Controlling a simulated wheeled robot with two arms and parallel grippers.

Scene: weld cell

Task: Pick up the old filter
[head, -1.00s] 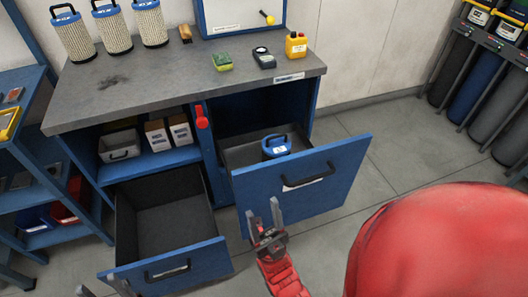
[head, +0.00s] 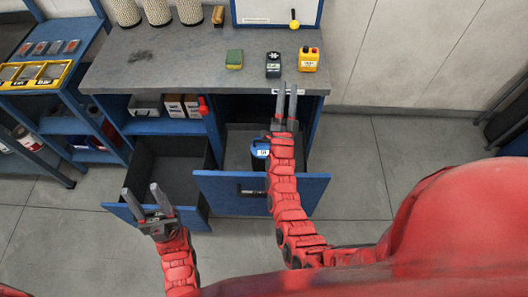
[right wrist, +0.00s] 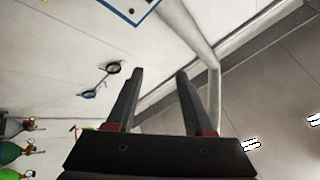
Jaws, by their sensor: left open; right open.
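A blue-topped cylinder (head: 259,152), which looks like a filter, sits in the open right drawer (head: 225,187) under the bench. My right forearm partly hides it. My right gripper (head: 289,88) is open and empty, its fingers pointing up past the drawer and overlapping the bench's front edge in the head view. My left gripper (head: 143,191) is open and empty, over the front of the open left drawer (head: 170,178). Several pale mesh filters (head: 157,12) stand on the bench top, cut off by the frame.
The grey bench (head: 180,70) carries a green sponge (head: 234,59), a dark meter (head: 273,64) and a yellow device (head: 309,60). A blue shelf rack (head: 50,80) stands at left. Grey floor (head: 400,160) is clear at right.

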